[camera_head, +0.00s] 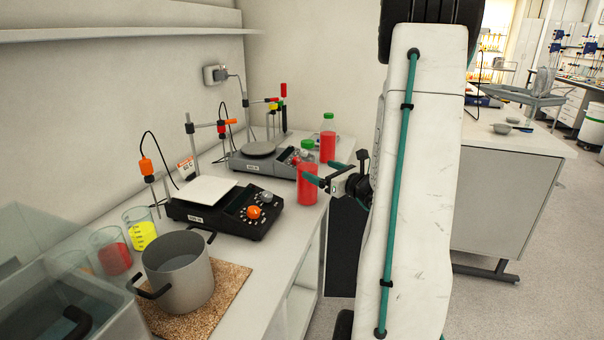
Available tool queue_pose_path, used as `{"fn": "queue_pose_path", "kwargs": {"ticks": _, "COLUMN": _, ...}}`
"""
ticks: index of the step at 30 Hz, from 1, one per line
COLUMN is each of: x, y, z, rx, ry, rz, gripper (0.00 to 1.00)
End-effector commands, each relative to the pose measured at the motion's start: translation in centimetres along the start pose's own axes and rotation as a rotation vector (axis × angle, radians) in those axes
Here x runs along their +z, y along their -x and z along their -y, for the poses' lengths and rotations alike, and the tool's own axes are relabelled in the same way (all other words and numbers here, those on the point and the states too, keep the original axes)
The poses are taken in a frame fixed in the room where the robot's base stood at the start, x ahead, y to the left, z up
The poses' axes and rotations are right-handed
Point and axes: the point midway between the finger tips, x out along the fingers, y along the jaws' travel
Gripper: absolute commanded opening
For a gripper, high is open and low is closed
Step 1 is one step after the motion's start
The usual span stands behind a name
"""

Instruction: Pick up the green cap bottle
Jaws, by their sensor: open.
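Two clear bottles with green caps and red liquid stand upright on the bench. The nearer green cap bottle (307,190) is close to the bench's front edge. The other green cap bottle (328,146) stands farther back, near the wall corner. My gripper (319,172) is open, with teal fingers pointing left at the nearer bottle. One finger overlaps this bottle's upper body in the picture. I cannot tell whether the fingers touch the bottle or sit around it.
Two hot plate stirrers (247,212) (262,160) with stands are left of the bottles. A grey pot (178,272) sits on a cork mat (235,285). Beakers with yellow (143,236) and red (115,259) liquid stand at left. A shelf (120,33) runs above.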

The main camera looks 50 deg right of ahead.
Motion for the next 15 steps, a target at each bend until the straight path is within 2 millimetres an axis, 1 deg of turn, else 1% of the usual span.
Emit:
{"fn": "queue_pose_path", "kwargs": {"ticks": 2, "x": -0.2, "y": 0.0, "z": 0.5, "rx": -0.017, "ry": -0.009, "rz": 0.002, "gripper": 0.88}}
{"fn": "queue_pose_path", "kwargs": {"ticks": 5, "x": -0.3, "y": -0.7, "z": 0.8, "rx": -0.025, "ry": -0.013, "rz": 0.002, "gripper": 0.88}}
{"fn": "queue_pose_path", "kwargs": {"ticks": 11, "x": -0.2, "y": -2.6, "z": 1.3, "rx": -0.033, "ry": -0.011, "rz": 0.003, "gripper": 0.88}}
{"fn": "queue_pose_path", "kwargs": {"ticks": 15, "x": -0.1, "y": -4.7, "z": 1.0, "rx": -0.033, "ry": -0.011, "rz": 0.003, "gripper": 0.88}}
